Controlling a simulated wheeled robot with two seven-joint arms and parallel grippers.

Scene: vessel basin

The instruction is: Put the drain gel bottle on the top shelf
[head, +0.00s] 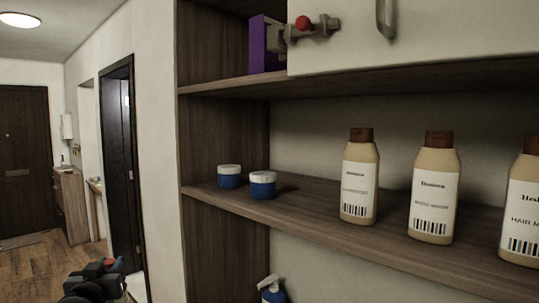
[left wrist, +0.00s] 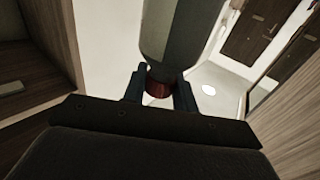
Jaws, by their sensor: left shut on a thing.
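My left gripper (head: 108,271) is at the lower left of the head view, well left of the shelves. Its dark fingers are shut on a red cap. In the left wrist view, the fingers close around the red cap (left wrist: 158,88) of a grey bottle (left wrist: 168,42), which I take to be the drain gel bottle; no label shows. In the head view its body cannot be made out. The upper shelf board (head: 345,80) runs above the bottle shelf, with a purple box (head: 262,45) at its left end. My right gripper is not in view.
Two blue jars (head: 229,177) (head: 262,185) and several beige bottles (head: 360,180) stand on the middle shelf. A pale cabinet door (head: 440,40) and a grey fitting with a red knob (head: 303,22) front the upper shelf.

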